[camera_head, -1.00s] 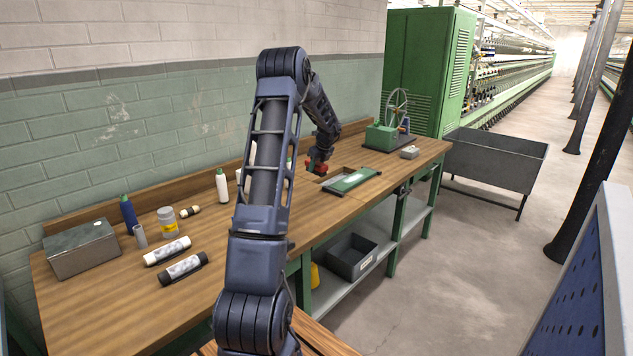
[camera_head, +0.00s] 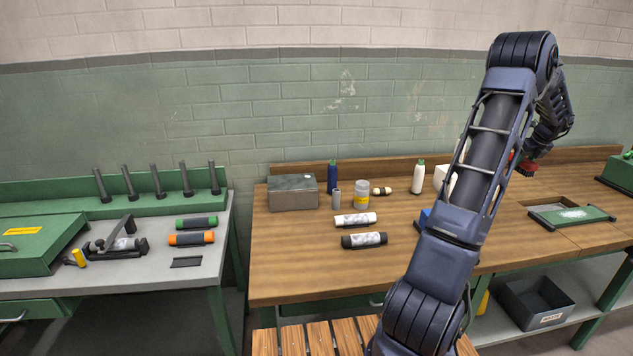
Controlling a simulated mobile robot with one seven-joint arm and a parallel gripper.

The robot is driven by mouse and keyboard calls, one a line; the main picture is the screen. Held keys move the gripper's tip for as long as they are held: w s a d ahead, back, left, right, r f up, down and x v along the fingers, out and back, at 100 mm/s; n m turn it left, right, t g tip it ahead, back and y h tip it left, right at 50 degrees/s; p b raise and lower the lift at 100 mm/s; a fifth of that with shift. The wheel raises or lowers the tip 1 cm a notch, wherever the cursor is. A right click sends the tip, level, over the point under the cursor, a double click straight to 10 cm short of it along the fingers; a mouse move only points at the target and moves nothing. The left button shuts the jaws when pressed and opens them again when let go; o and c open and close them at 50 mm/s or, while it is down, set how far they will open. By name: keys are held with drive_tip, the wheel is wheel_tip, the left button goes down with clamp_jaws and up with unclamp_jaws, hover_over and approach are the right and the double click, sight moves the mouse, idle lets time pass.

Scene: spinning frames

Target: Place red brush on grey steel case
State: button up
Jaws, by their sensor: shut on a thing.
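The grey steel case (camera_head: 292,194) is a closed box with a flat lid, at the back left of the wooden bench. My gripper (camera_head: 526,163) is at the right, partly behind my own arm, above the back of the bench. It is shut on the red brush (camera_head: 529,169), of which only a small red part shows beside the dark fingers. The brush is well to the right of the case and apart from it. A small pale mark lies on the case lid, which is otherwise bare.
Right of the case stand a blue bottle (camera_head: 333,176), a jar (camera_head: 360,192) and a white bottle (camera_head: 418,177). Two rolls (camera_head: 356,220) lie in front. A green-backed bench (camera_head: 160,240) with upright pegs is at the left. Bare wood lies at the front.

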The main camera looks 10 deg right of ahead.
drive_tip(key=w+a+r+n+y, duration=0.1)
drive_tip(key=w+a+r+n, duration=0.15)
drive_tip(key=w+a, duration=0.85)
drive_tip(key=w+a+r+n+g+y, duration=0.1)
drive_tip(key=w+a+n, duration=0.45)
drive_tip(key=a, duration=0.95)
drive_tip(key=w+a+r+n+y, duration=0.1)
drive_tip(key=w+a, duration=0.9)
drive_tip(key=a, duration=0.4)
wheel_tip(320, 180, up, 4)
drive_tip(key=n+g+y, duration=0.1)
drive_tip(key=n+g, duration=0.2)
drive_tip(key=n, duration=0.6)
hover_over(289, 182)
drive_tip(key=d, duration=0.1)
drive_tip(key=shift+y, duration=0.3)
drive_tip(key=f, duration=1.9)
drive_tip(key=shift+w+d+f, duration=0.1)
drive_tip(key=shift+d, duration=0.1)
drive_tip(key=shift+f, duration=0.15)
drive_tip(key=o, duration=1)
